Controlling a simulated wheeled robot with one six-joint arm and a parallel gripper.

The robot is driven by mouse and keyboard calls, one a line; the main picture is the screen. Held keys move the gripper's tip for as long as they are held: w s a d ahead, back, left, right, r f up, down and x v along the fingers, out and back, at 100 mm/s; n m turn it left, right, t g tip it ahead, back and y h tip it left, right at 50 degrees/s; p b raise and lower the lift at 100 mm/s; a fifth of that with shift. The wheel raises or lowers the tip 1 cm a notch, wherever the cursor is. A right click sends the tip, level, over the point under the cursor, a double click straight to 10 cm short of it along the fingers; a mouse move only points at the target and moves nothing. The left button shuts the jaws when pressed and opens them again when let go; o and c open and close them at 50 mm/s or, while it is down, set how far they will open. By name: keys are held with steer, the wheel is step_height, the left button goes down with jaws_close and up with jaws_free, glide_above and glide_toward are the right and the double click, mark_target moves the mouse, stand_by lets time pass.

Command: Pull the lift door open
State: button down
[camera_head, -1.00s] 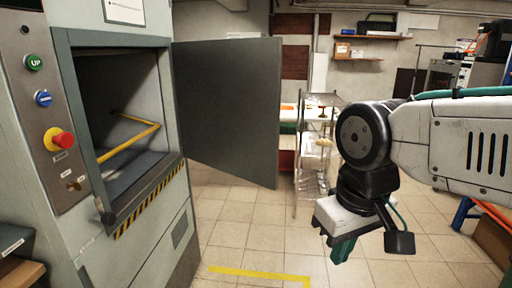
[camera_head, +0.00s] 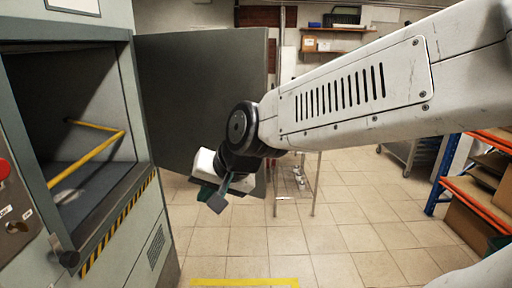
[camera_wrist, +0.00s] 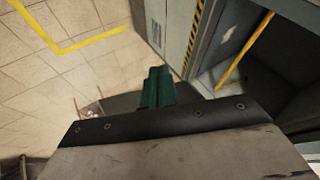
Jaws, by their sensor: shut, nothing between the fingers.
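The lift door (camera_head: 190,85) is a dark grey panel standing wide open, swung out to the right of the lift opening. The lift (camera_head: 60,160) is a grey-green cabinet with a dark, empty-looking compartment and a yellow bar (camera_head: 92,155) inside.
A wire rack (camera_head: 300,185) stands behind the door, partly hidden by my arm. A blue and orange shelf (camera_head: 460,185) with boxes stands at the right. Yellow tape (camera_head: 245,282) marks the floor ahead. The tiled floor (camera_head: 350,215) between is clear.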

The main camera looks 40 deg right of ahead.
steer(key=w+d+m+t+h, duration=0.4)
steer(key=w+m+t+h, duration=0.2)
steer(key=w+m, duration=0.75)
steer(key=s+d+f+m+g+h, duration=0.25)
steer(key=d+m+g+h, duration=0.25)
steer(key=d+m+h, duration=0.55)
steer(key=w+d+h, duration=0.2)
steer(key=w+d, duration=0.4)
steer(key=d, duration=0.4)
steer(key=shift+w+d+m, duration=0.3)
steer(key=shift+d+m, duration=0.1)
steer(key=shift+t, duration=0.3)
